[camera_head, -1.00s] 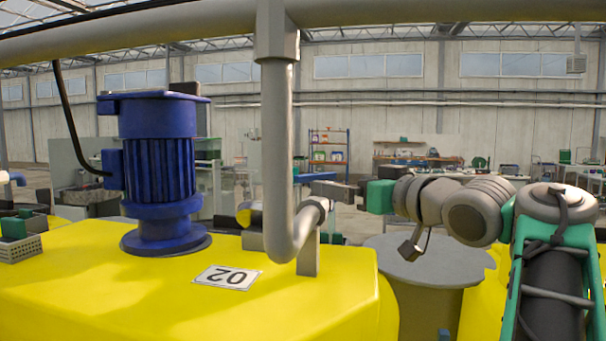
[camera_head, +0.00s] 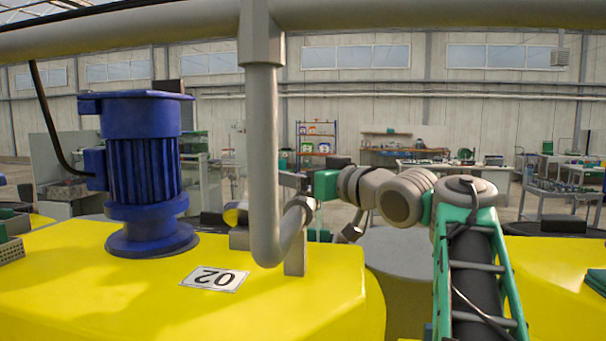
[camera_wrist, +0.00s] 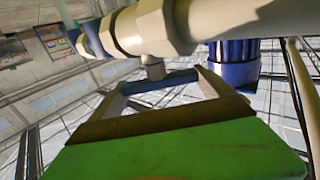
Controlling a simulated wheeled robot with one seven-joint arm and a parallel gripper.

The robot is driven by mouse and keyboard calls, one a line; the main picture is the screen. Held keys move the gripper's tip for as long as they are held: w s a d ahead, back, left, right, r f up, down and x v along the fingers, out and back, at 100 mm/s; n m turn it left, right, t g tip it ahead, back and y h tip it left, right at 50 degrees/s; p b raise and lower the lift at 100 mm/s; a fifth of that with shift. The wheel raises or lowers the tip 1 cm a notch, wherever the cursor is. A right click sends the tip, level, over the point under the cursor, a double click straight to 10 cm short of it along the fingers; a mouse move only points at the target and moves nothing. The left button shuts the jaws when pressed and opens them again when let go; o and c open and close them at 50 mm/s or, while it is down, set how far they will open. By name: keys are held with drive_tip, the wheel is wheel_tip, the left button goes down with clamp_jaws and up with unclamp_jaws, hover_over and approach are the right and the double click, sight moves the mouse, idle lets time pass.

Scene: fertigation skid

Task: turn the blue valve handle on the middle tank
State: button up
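The blue valve handle (camera_wrist: 160,82) shows in the wrist view as a flat bar under a short stem on the pale pipe fitting (camera_wrist: 150,27). My gripper (camera_head: 291,181) is open, its fingers spread to either side of the handle. The handle lies across the gap between them; I cannot tell whether they touch it. In the head view the grey vertical pipe (camera_head: 263,150) hides most of this meeting place, and the handle is not clearly visible. The yellow tank (camera_head: 110,290) marked 02 stands below, with the pipe elbow just above its top.
A blue motor (camera_head: 145,175) stands on the tank, left of the pipe. A thick grey pipe (camera_head: 400,14) crosses overhead. Another yellow tank (camera_head: 560,265) is at the right, with a grey round-topped drum (camera_head: 400,250) between. Benches and shelves stand far behind.

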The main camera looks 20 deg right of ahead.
drive_tip(key=c, duration=0.8)
drive_tip(key=shift+a+f+m+h+b, duration=0.15)
drive_tip(key=shift+f+m+h+b, duration=0.25)
drive_tip(key=shift+b, duration=0.65)
drive_tip(key=m+h+b, duration=0.1)
drive_tip(key=h+b, duration=0.2)
drive_tip(key=shift+a+t, duration=0.15)
drive_tip(key=shift+t, duration=0.15)
drive_tip(key=shift+r+m+h+b, duration=0.2)
drive_tip(key=shift+m+h+b, duration=0.7)
drive_tip(key=shift+b, duration=0.15)
drive_tip(key=shift+d+r+m+h, duration=0.2)
drive_tip(key=shift+d+m+h, duration=0.15)
drive_tip(key=shift+h, duration=0.25)
drive_tip(key=o, duration=1.1)
drive_tip(key=s+b, duration=0.2)
drive_tip(key=s, duration=0.6)
drive_tip(key=shift+a, duration=0.45)
